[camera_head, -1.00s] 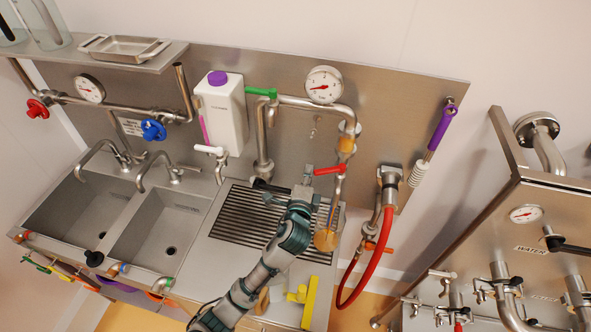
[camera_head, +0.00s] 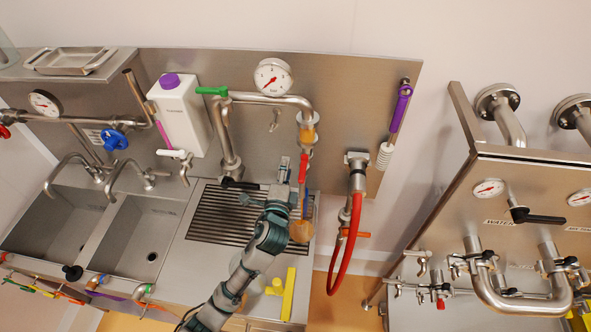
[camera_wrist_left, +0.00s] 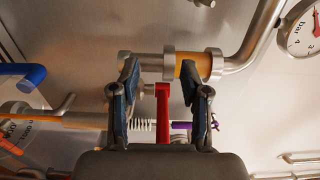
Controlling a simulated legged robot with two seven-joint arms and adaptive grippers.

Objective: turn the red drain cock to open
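The red drain cock (camera_head: 303,168) sits on the vertical pipe below the amber sight glass (camera_head: 307,134). Its lever points down along the pipe in the head view. My left gripper (camera_head: 284,168) is just left of it, above the drain grate. In the left wrist view, the red lever (camera_wrist_left: 162,112) stands between the two spread fingers of my left gripper (camera_wrist_left: 160,85), with a visible gap on each side. The amber sight glass lies across, just beyond the fingertips. My right gripper is not in view.
A white jug (camera_head: 181,112) and a green-handled valve (camera_head: 212,91) stand left of the pipe. A pressure gauge (camera_head: 272,77) is above. A red hose (camera_head: 344,254) hangs at the right. The slotted drain grate (camera_head: 222,218) lies below; the sinks are left.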

